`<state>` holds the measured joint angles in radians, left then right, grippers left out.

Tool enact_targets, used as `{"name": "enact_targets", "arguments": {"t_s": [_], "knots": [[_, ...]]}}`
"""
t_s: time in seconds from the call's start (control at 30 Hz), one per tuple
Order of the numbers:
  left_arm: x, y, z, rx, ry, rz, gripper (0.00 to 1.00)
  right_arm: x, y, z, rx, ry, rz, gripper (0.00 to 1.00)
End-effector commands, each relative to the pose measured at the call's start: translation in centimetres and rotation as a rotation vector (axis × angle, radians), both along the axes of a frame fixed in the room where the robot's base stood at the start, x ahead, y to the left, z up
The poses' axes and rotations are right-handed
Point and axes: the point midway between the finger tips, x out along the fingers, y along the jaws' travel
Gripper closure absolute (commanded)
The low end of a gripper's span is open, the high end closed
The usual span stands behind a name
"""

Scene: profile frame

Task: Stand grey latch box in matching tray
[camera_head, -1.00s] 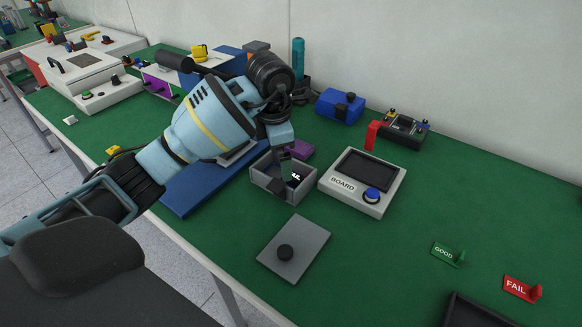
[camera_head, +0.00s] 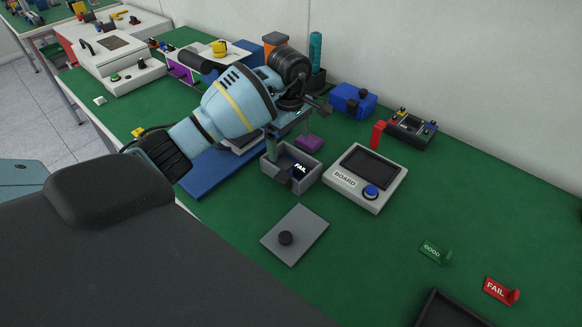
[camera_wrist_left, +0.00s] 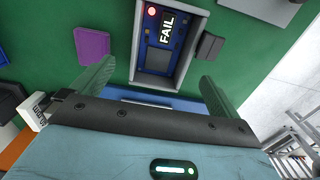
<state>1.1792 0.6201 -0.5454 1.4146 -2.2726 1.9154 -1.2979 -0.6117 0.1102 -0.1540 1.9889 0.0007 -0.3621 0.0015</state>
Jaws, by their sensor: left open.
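The grey latch box (camera_head: 312,176) stands open-topped on the green bench, with a dark latch on one side. It also shows in the left wrist view (camera_wrist_left: 186,74), where the latch (camera_wrist_left: 208,46) sticks out at the right. A dark tray (camera_head: 432,304) is cut off at the lower edge. My right gripper is not seen.
A grey plate with a black knob (camera_head: 306,229) lies in front of the box. The BOARD unit (camera_head: 383,196) stands close right. A red FAIL sign (camera_head: 495,289) and green GOOD sign (camera_head: 431,252) stand near the tray. A purple block (camera_head: 309,143) is behind the box.

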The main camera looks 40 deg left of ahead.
Motion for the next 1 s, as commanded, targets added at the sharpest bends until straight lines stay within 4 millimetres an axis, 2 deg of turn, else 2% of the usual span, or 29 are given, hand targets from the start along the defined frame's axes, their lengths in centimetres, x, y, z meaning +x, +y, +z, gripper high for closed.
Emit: {"name": "enact_targets", "arguments": {"t_s": [0.13, 0.37, 0.57, 0.7, 1.0], "knots": [[-0.1, 0.0, -1.6, -0.001, 0.002, 0.002, 0.0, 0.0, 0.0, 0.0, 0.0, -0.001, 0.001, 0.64], [-0.1, -0.1, -2.3, 0.0, 0.001, 0.001, 0.0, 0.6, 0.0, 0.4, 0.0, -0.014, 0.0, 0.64], [-0.4, -0.2, -4.9, -0.003, 0.002, 0.003, 0.0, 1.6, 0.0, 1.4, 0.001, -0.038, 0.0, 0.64], [-0.3, -0.1, -6.5, -0.001, 0.0, 0.003, 0.0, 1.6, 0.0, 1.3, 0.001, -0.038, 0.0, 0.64], [-0.3, -0.1, -6.9, 0.001, -0.001, 0.002, 0.0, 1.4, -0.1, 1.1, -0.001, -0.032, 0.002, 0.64]]}}
